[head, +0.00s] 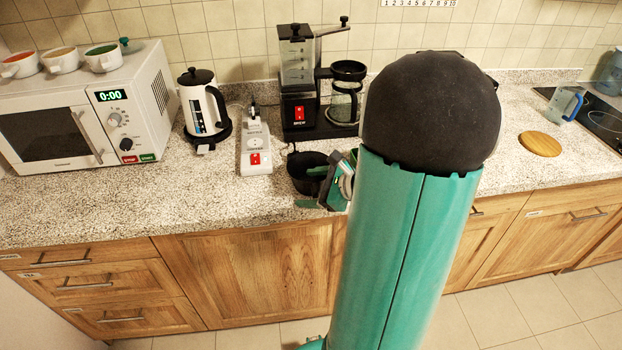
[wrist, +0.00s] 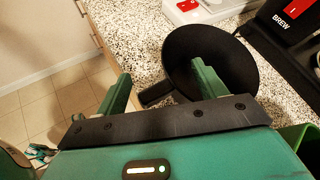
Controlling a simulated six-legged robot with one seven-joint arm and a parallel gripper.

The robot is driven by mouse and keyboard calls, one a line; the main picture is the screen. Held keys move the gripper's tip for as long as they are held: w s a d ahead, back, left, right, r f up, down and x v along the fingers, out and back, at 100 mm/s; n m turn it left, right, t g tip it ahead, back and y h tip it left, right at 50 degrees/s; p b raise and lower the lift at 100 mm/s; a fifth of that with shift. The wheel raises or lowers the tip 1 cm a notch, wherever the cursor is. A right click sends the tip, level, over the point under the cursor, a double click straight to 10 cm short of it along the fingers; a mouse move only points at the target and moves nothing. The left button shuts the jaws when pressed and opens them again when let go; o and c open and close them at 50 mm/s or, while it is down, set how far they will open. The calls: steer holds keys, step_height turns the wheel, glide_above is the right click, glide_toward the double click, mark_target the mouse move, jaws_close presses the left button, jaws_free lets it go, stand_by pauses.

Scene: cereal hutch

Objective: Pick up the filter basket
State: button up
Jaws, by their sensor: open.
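The filter basket is a black round bowl (head: 306,180) with a short handle, on the speckled counter in front of the coffee maker. In the wrist view the basket (wrist: 225,55) lies ahead of my gripper. Its black handle (wrist: 157,93) shows between the two green fingers. My gripper (head: 313,188) is open, at the basket's near right side; it also shows in the wrist view (wrist: 160,82). The right finger overlaps the bowl in that view. I cannot tell whether either finger touches the basket. My arm hides part of the counter in the head view.
The coffee maker (head: 299,105) with its glass jug (head: 344,105) stands behind the basket. A power strip (head: 256,150) and a kettle (head: 201,103) stand to the left, then a microwave (head: 90,115) with cups on top. A wooden disc (head: 540,144) lies at the right.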

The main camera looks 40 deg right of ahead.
steer(key=shift+w+f, duration=0.1)
steer(key=shift+w, duration=0.1)
steer(key=c, duration=1.2)
